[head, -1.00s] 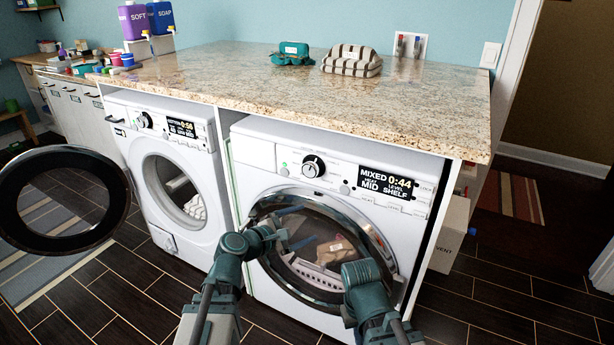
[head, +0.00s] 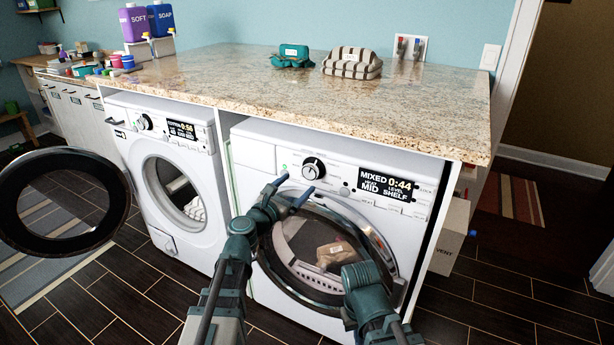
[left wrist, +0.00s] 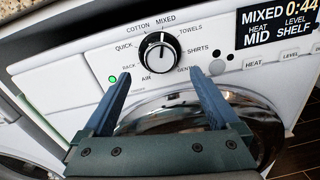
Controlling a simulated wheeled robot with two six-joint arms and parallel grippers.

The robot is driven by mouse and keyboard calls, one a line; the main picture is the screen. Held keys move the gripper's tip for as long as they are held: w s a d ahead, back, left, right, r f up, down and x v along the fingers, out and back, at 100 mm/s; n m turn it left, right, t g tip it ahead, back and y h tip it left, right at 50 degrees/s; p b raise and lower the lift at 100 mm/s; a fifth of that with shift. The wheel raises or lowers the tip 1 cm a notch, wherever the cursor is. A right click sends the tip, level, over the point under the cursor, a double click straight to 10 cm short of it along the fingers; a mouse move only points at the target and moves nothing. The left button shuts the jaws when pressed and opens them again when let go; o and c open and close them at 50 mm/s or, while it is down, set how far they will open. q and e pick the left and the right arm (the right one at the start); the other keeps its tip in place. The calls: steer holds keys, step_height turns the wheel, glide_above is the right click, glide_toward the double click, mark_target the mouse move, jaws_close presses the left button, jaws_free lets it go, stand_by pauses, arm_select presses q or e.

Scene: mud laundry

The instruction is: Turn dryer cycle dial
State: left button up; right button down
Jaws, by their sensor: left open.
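The dryer (head: 262,155) is the right-hand white machine. The dryer display (head: 385,185) reads MIXED 0:44, MID, SHELF. My left gripper (head: 293,187) is open and empty, just below the dial. In the left wrist view its two blue fingers (left wrist: 158,75) point at the panel, one on either side below the dial, apart from it. My right arm is in front of the dryer door; its fingers do not show.
The dryer's round glass door (head: 300,240) is shut, with a brown item visible inside. The washer (head: 160,150) stands to the left with its door (head: 100,215) swung open. A granite counter (head: 240,85) overhangs both machines above the panel.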

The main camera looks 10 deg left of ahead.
mark_target(308, 174)
arm_select(q)
steer(key=x, duration=0.6)
steer(key=shift+w+d, duration=0.15)
steer(key=shift+w, duration=0.1)
steer(key=shift+c, duration=0.2)
steer(key=c, duration=1.3)
steer(key=shift+c, duration=0.2)
